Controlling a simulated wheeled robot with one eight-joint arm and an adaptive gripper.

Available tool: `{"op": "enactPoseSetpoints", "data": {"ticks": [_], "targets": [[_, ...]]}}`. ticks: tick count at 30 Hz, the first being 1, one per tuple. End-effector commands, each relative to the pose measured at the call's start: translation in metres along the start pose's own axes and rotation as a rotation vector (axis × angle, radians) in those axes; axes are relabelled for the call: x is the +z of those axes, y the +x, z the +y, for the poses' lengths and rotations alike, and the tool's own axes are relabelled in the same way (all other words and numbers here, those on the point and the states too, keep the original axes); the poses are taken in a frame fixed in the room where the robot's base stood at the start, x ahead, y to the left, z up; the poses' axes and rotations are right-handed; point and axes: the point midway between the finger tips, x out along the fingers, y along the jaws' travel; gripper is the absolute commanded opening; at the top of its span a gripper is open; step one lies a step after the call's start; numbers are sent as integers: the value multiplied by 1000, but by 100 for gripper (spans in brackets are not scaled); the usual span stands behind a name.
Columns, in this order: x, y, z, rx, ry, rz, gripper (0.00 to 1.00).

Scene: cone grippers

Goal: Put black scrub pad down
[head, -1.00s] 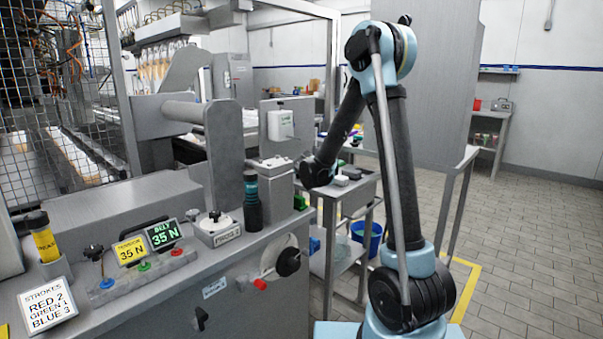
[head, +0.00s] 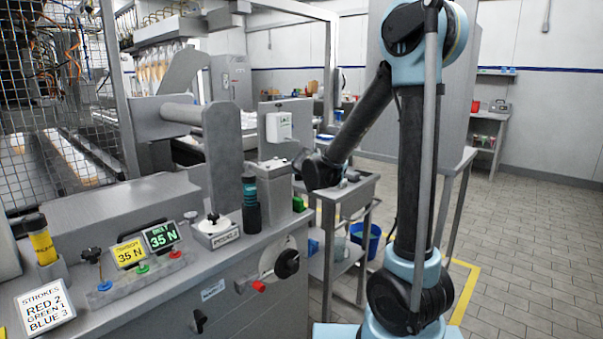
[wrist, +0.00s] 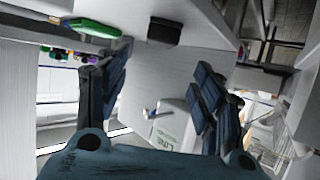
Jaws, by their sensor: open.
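A black block that looks like the scrub pad (wrist: 165,30) lies on a pale grey surface near the top of the wrist view. My gripper (wrist: 160,78) is open, with its two dark blue fingers wide apart and nothing between them. The black block is beyond the fingertips, apart from them. In the head view, the dark end of my arm is beside the grey cart (head: 352,190), but the fingers cannot be made out there.
A green object (wrist: 95,27) lies left of the black block. A white box with green lettering (wrist: 175,125) shows behind the fingers. Floor at right is clear.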

Motion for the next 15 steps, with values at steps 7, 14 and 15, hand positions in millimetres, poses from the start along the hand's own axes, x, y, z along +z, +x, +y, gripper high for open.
{"op": "enactPoseSetpoints", "data": {"ticks": [7, 14, 15], "targets": [[0, -6, 2, 3, -1, -2, 61], [7, -26, 42, 61, 0, -62, 61], [11, -34, 54, 80, 1, -86, 61]]}}
